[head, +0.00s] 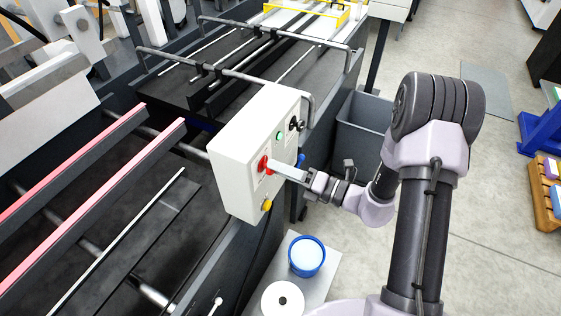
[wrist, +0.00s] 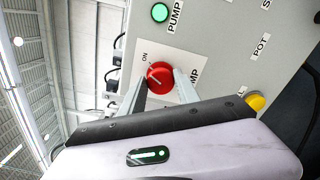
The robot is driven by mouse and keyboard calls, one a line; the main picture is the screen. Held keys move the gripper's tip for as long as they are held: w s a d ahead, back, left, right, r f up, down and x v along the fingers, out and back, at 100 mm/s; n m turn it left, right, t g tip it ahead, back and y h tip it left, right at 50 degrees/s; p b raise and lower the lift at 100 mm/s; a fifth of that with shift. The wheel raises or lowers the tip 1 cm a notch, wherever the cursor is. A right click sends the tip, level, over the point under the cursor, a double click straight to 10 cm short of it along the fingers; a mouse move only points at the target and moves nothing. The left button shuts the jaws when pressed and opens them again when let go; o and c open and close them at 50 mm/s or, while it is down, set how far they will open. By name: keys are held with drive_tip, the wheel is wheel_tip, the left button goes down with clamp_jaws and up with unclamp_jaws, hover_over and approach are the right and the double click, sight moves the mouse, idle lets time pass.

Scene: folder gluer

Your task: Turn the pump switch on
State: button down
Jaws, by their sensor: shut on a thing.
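The pump switch is a round red knob (wrist: 160,77) on a white plate on the face of a light grey control box (head: 240,138). In the wrist view, an ON mark sits at its upper left and a partly covered PUMP label at its right. A small white pointer mark shows on the knob, but its exact setting is hard to read. My gripper (head: 272,166) reaches the box from the right and is shut on the red knob, one finger on each side. In the head view the fingers partly hide the knob (head: 262,164).
A metal rail (head: 210,67) runs behind the box. A blue-rimmed tub (head: 307,256) stands below. Floor at the right is open.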

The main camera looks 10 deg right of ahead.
drive_tip(key=shift+m+p, duration=0.55)
drive_tip(key=shift+m, duration=0.15)
drive_tip(key=c, duration=0.9)
unclamp_jaws()
drive_tip(key=v, duration=1.7)
drive_tip(key=shift+s+d, duration=0.1)
drive_tip(key=shift+d, duration=0.15)
